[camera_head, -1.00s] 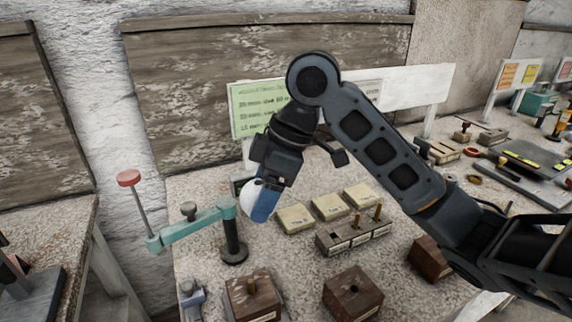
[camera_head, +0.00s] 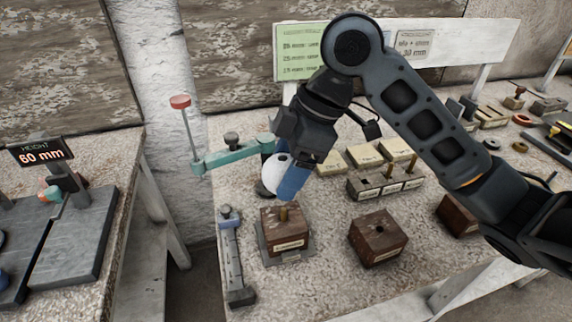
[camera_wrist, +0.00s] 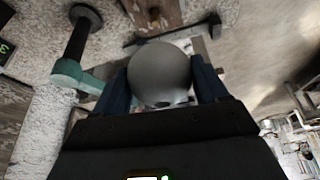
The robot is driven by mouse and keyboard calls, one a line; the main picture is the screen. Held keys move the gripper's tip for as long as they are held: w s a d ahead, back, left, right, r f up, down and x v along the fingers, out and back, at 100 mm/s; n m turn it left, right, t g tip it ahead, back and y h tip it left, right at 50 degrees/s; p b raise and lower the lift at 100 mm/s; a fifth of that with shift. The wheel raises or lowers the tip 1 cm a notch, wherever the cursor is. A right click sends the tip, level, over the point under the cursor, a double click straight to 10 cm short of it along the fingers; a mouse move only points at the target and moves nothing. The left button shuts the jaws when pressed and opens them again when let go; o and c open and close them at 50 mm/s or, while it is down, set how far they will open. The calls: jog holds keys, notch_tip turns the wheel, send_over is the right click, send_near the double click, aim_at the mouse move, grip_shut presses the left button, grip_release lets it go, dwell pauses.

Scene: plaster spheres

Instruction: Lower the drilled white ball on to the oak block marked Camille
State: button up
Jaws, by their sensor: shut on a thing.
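My gripper (camera_head: 284,186) is shut on the white ball (camera_head: 273,178), and one blue finger hides its right side. A small dark hole shows near the ball's top. In the wrist view the ball (camera_wrist: 160,72) sits between both fingers. Below it in the head view stands a brown wooden block (camera_head: 284,240) with an upright brass peg (camera_head: 283,212); the ball appears above the peg, apart from it. This block (camera_wrist: 160,12) also shows at the top of the wrist view. Two more brown blocks, one with a hole (camera_head: 379,243) and one partly hidden (camera_head: 455,216), stand to the right. The block labels are unreadable.
A teal arm (camera_head: 232,157) with a red-knobbed rod (camera_head: 180,102) reaches close behind the ball. A grey slide gauge (camera_head: 232,262) lies left of the pegged block. Pale boxes (camera_head: 365,156) and a pegged rack (camera_head: 368,186) stand behind. A "60 mm" display (camera_head: 41,151) is at left.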

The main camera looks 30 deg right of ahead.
jog(key=b, duration=0.3)
send_over(282, 209)
jog(key=shift+s+d+f, duration=0.1)
jog(key=shift+d+f, duration=0.1)
jog(key=shift+f, duration=0.9)
jog(key=shift+s+d+f, duration=0.1)
jog(key=shift+d+f, duration=0.1)
jog(key=shift+f, duration=0.9)
jog(key=shift+f+b, duration=1.85)
jog(key=shift+f, duration=0.2)
jog(key=o, duration=1.2)
jog(key=shift+r, duration=0.1)
notch_tip(282, 209, up, 4)
jog(key=p, duration=0.3)
jog(key=shift+a, duration=0.1)
